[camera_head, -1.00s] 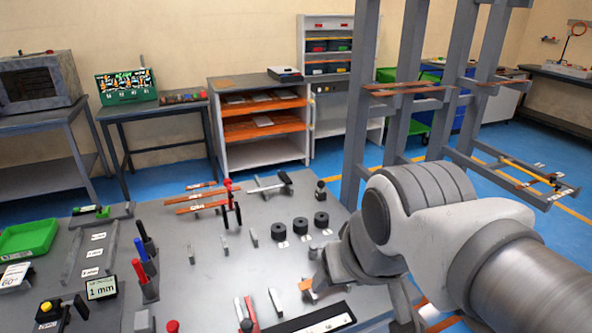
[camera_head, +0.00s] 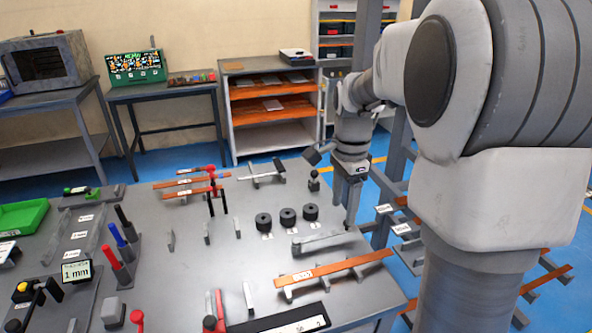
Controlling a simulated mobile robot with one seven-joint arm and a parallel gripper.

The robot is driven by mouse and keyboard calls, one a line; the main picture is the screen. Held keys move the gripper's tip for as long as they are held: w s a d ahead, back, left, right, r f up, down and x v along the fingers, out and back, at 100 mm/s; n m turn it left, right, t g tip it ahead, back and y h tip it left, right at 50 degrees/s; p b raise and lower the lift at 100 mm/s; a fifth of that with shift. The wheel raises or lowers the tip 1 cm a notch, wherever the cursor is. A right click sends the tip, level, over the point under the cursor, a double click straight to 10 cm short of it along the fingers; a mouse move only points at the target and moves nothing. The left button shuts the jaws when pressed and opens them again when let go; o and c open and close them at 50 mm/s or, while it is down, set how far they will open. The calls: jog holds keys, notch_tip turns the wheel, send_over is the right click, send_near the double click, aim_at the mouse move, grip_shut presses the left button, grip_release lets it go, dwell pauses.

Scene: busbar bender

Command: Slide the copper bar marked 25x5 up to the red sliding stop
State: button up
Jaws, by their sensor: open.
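A long copper bar (camera_head: 345,266) with a small white label lies across low grey supports at the front right of the bench; the label is too small to read surely. A red upright piece (camera_head: 220,304) stands left of this bar, apart from it; I cannot tell surely whether it is the sliding stop. My gripper (camera_head: 350,215) points down, open and empty, over the bench's right edge, behind the long bar.
Three black cylinders (camera_head: 287,217) and a grey flat bar (camera_head: 331,240) lie between the back bars and the long copper bar. A black strip with white markings (camera_head: 290,321) runs along the front. Tools with coloured handles (camera_head: 117,235) stand at left. A grey rack is at right.

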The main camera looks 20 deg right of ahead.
aim_at(336, 266)
notch_tip(336, 266, down, 18)
jog(key=shift+w+d+r+b, duration=0.1)
jog(key=shift+w+d+b, duration=0.05)
jog(key=shift+b, duration=1)
grip_shut()
dwell(1.0)
